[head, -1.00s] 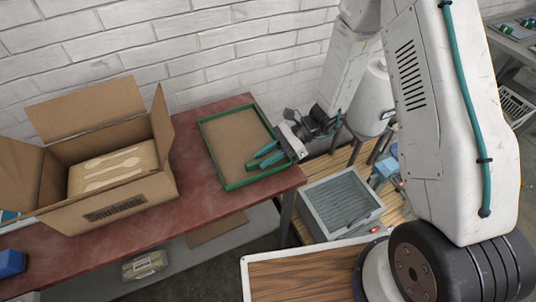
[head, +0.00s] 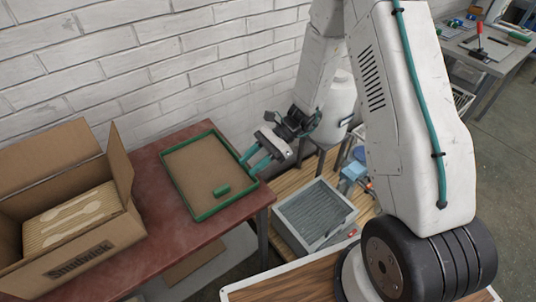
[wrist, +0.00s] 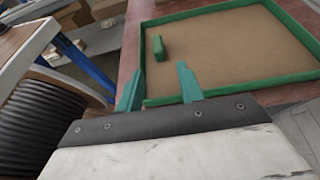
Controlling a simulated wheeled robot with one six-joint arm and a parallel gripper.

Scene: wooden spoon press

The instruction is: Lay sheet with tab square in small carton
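A brown sheet (head: 195,168) lies in a shallow green-rimmed tray (head: 170,186) on the red table. A small green tab (head: 221,190) stands on the sheet near the tray's front right; the tab also shows in the wrist view (wrist: 158,48). My gripper (head: 248,165) is at the tray's right rim, its two teal fingers apart with nothing between them. In the wrist view the fingertips (wrist: 160,70) point toward the tab, which is apart from them. An open cardboard carton (head: 85,262) stands at the left, with its flaps up and pale wooden spoons (head: 72,218) lying inside.
The red table (head: 150,226) is bare between carton and tray. A white brick wall (head: 130,70) stands behind. A grey crate (head: 315,212) sits lower, right of the table. A cable reel (wrist: 40,125) shows at left in the wrist view.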

